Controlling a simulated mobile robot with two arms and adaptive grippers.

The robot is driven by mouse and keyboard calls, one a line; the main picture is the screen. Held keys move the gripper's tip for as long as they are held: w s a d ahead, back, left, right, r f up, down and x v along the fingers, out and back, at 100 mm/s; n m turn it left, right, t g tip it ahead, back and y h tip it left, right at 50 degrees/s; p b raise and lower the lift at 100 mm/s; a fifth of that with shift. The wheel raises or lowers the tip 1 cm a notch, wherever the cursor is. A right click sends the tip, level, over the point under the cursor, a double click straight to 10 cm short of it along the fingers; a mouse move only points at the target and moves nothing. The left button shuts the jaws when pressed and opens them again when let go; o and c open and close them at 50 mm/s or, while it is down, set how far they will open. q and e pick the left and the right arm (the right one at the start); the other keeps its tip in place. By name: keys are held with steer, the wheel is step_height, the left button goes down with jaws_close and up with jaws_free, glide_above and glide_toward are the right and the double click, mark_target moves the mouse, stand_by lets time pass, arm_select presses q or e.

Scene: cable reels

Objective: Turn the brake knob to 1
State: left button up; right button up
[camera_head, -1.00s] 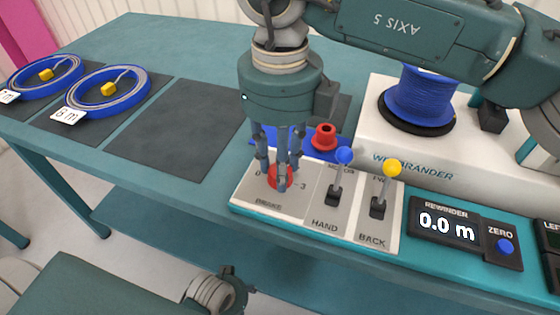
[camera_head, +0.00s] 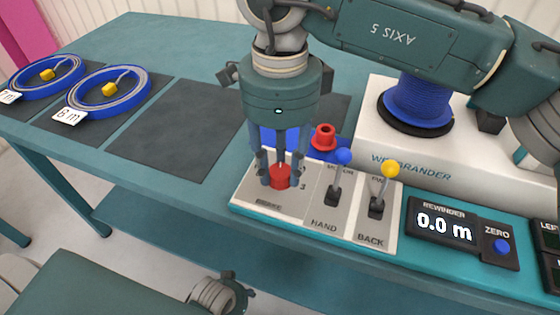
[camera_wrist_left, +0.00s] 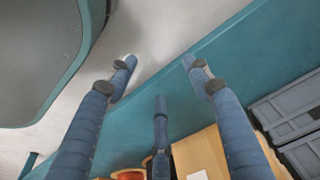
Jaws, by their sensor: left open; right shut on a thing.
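The red brake knob (camera_head: 280,177) sits on the pale control panel (camera_head: 262,207) at the table's front edge, in the head view. My right gripper (camera_head: 281,180) points down over it, shut on the knob with its fingers around it. The fingers cover much of the dial; a 3 shows at the knob's right, while the 1 cannot be made out. The knob's pointer is not clear. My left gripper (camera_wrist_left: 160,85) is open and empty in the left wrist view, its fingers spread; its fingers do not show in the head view.
A blue-tipped lever (camera_head: 341,160) and a yellow-tipped lever (camera_head: 389,172) stand close right of the knob. A red hub (camera_head: 324,137) is behind. The rewinder display (camera_head: 445,224) reads 0.0 m. Two blue cable coils (camera_head: 108,88) lie at left; the dark mat (camera_head: 175,130) is bare.

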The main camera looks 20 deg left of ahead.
mark_target(280, 170)
steer(key=shift+n, duration=1.1)
steer(key=shift+w+r, duration=0.1)
steer(key=o, duration=1.2)
steer(key=shift+c, duration=0.2)
step_height(280, 170, up, 12)
